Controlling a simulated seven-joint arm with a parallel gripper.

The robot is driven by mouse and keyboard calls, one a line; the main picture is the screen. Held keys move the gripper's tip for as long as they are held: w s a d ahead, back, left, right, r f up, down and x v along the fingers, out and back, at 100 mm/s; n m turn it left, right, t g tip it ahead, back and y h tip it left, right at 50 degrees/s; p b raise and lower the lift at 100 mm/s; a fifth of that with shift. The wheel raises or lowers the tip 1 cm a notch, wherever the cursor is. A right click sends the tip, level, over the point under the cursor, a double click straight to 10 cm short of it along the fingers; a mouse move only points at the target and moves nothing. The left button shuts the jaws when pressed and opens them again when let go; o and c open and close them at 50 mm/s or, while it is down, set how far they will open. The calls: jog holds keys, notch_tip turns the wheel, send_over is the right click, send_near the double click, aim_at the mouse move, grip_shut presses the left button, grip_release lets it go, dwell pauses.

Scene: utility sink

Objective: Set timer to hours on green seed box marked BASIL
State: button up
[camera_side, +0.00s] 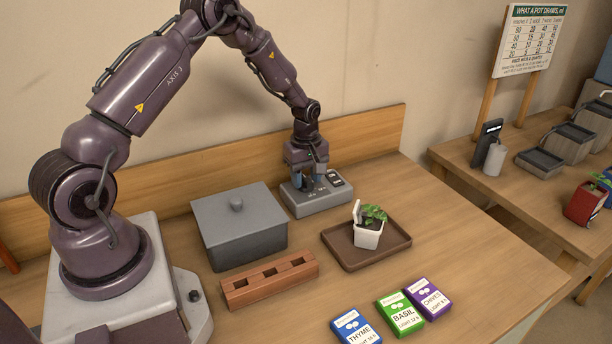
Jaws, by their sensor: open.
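The timer is a grey box (319,201) with a dark display (335,179) and small controls on top, near the back of the table. My gripper (309,184) points down over the left part of the timer, open, with its fingers close to the controls. I cannot tell whether they touch. The green seed box marked BASIL (401,314) lies at the front of the table, with small "LIGHT" print whose number is hard to read. The display reading is too small to make out.
A blue THYME box (355,327) and a purple CHAVES-like box (428,298) flank the green one. A potted seedling (369,232) stands on a brown tray (338,249). A lidded grey bin (240,239) and a brick-coloured block with holes (269,281) lie left. A chart (529,40) stands behind.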

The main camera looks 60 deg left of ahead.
grip_shut()
